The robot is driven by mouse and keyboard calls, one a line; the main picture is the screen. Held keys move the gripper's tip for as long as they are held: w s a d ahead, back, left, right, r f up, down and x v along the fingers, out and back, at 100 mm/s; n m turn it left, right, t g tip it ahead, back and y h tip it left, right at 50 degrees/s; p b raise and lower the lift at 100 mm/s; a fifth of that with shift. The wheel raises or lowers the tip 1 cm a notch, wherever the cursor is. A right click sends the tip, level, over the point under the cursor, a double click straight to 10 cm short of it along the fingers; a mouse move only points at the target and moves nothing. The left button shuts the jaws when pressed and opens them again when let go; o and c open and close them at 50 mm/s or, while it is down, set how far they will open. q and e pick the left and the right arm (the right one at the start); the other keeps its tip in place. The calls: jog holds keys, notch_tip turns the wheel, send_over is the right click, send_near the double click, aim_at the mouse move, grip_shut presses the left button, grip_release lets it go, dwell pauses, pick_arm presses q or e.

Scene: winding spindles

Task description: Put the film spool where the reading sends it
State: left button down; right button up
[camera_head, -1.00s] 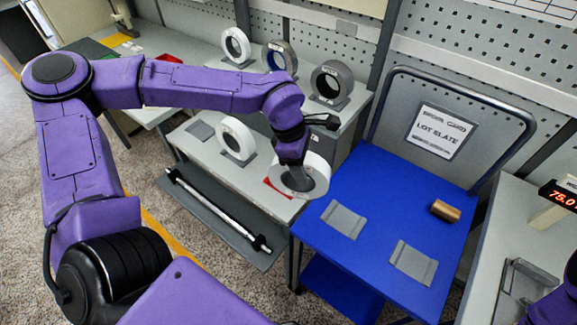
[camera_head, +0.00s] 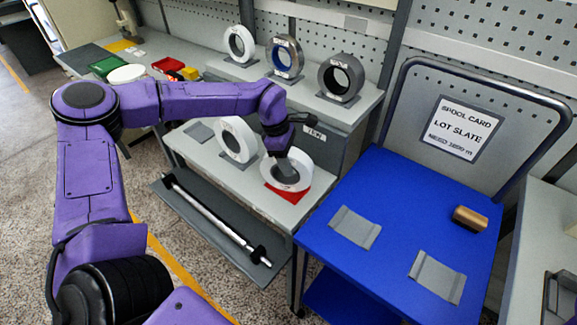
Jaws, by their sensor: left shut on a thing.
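My left gripper (camera_head: 281,158) is shut on a white film spool (camera_head: 303,172) over the left bench's lower shelf. The spool lies nearly flat over a red pad (camera_head: 287,193); I cannot tell whether it touches the pad. The gripper covers part of the spool. A spool card (camera_head: 461,128) on the blue cart's back frame reads "LOT SLATE", with a smaller line below that is hard to read. A second white spool (camera_head: 225,139) stands upright on the same shelf. My right gripper is out of view.
The upper shelf holds a white spool (camera_head: 231,46), a blue-and-brown spool (camera_head: 297,58) and a dark grey spool (camera_head: 329,78). The blue cart (camera_head: 385,215) carries two grey cradles (camera_head: 355,228) and a copper-coloured roll (camera_head: 470,218). A shaft (camera_head: 215,217) lies on a low grey shelf.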

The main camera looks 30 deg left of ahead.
pick_arm(q)
jog(key=c, duration=0.9)
grip_release()
jog(key=shift+s, duration=0.1)
jog(key=shift+c, duration=0.2)
jog(key=o, duration=0.4)
jog(key=shift+o, duration=0.2)
jog(key=shift+r, duration=0.1)
jog(key=p+v, duration=1.1)
jog(key=shift+d+r, duration=0.1)
jog(key=shift+r, duration=0.15)
jog(key=shift+s+r+p, duration=0.1)
jog(key=shift+r+p, duration=0.3)
jog(key=shift+p, duration=0.1)
jog(key=shift+f, duration=0.1)
jog(key=shift+f, duration=0.1)
jog(key=shift+a, duration=0.25)
